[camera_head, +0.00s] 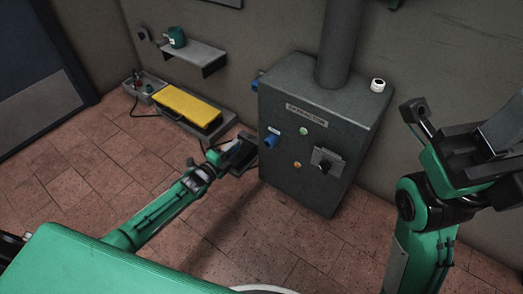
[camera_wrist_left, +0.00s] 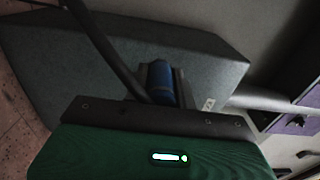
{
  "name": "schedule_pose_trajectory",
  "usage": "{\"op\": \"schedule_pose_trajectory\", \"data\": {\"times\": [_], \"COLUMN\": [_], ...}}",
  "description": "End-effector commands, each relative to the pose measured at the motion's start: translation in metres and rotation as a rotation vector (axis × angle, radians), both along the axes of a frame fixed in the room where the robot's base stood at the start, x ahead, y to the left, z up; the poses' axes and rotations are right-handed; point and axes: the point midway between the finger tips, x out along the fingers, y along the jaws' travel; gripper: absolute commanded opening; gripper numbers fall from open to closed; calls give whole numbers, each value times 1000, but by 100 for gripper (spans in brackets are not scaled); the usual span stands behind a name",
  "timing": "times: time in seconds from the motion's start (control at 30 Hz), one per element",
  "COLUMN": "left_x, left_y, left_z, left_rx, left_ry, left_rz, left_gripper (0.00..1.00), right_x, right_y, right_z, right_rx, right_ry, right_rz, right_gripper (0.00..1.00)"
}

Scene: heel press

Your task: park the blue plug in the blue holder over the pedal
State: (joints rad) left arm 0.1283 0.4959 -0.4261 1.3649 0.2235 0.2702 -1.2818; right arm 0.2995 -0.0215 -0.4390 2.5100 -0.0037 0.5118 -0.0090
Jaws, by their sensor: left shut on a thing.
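My left gripper (camera_head: 257,148) is low in front of the grey cabinet's left front edge. In the left wrist view its fingers (camera_wrist_left: 163,88) are shut on the blue plug (camera_wrist_left: 159,80), a short blue cylinder. In the head view a blue piece (camera_head: 271,140) shows on the cabinet front just past my gripper; I cannot tell whether the plug is seated there. A blue fitting, apparently the blue holder (camera_head: 257,80), sticks out from the cabinet's upper left side. The yellow pedal (camera_head: 188,104) lies on the floor left of the cabinet. My right gripper (camera_head: 414,110) is raised at the right, its opening unclear.
The grey cabinet (camera_head: 285,181) has buttons, a knob and a thick pipe on top. A wall shelf (camera_head: 203,58) holds a green mug (camera_head: 177,37). A small tray (camera_head: 146,87) sits beside the pedal. Floor before the cabinet is clear.

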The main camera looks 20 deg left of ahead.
Motion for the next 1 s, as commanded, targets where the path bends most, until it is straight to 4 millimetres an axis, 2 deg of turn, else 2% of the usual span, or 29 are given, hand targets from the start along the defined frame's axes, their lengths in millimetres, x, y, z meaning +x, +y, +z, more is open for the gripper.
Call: {"op": "schedule_pose_trajectory", "data": {"times": [1.0], "left_x": [28], "left_y": [78], "left_z": [7], "left_rx": [2], "left_ry": [-1], "left_rz": [1], "left_gripper": [0], "right_x": [0], "right_y": [0], "right_z": [-20], "right_rx": [0], "right_ry": [0], "right_rz": [0], "right_gripper": [36]}}
